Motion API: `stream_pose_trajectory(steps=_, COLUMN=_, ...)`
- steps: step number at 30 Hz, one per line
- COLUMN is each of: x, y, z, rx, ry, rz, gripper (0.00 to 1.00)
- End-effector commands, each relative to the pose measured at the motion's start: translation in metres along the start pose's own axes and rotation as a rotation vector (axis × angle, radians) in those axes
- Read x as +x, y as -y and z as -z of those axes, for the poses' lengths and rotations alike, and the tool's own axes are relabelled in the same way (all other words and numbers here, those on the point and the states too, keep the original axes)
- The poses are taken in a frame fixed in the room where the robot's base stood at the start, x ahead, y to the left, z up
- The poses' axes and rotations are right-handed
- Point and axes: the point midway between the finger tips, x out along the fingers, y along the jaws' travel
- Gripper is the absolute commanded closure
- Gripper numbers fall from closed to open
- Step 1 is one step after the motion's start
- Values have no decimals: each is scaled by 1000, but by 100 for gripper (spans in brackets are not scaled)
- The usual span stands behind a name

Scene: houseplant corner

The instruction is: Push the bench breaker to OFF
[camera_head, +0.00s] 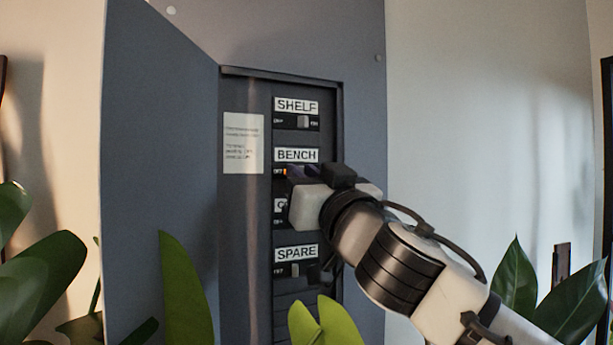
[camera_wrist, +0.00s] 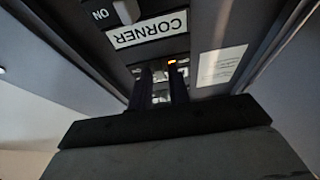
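The bench breaker (camera_head: 280,172) is under the BENCH label (camera_head: 296,155) in the open panel. My gripper covers most of it in the head view; an orange mark shows at its left end. In the wrist view, which is upside down, the orange mark (camera_wrist: 172,62) shows by the tip of the right finger. My gripper (camera_head: 290,172) is at this row, its fingertips at the breaker. In the wrist view its two dark fingers (camera_wrist: 161,75) stand apart with a narrow gap. Small pale parts show between them; I cannot tell the switch's position or whether the fingers touch it.
The shelf breaker (camera_head: 303,121) is above and the spare breaker (camera_head: 295,270) below. The corner breaker is mostly behind my gripper; its label (camera_wrist: 147,30) shows in the wrist view. The panel door (camera_head: 160,150) stands open at left. Leaves (camera_head: 185,290) rise in front.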

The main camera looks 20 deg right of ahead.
Motion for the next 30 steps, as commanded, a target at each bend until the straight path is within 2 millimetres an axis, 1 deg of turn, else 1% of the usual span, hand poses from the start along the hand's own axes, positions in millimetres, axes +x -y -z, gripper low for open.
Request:
stream_pose_trajectory(steps=1, x=0, y=0, z=0, rx=0, ry=0, rz=0, gripper=89)
stream_pose_trajectory(steps=3, x=0, y=0, z=0, rx=0, ry=0, rz=0, gripper=98)
stream_pose_trajectory(steps=4, x=0, y=0, z=0, rx=0, ry=0, rz=0, gripper=100)
stream_pose_trajectory(steps=11, x=0, y=2, z=1, rx=-1, ry=-6, rz=0, gripper=100)
stream_pose_trajectory(steps=22, x=2, y=12, z=12, rx=-33, ry=-47, rz=-52, gripper=100)
stream_pose_trajectory(steps=30, x=0, y=8, z=4, rx=-41, ry=-16, rz=-92, gripper=100)
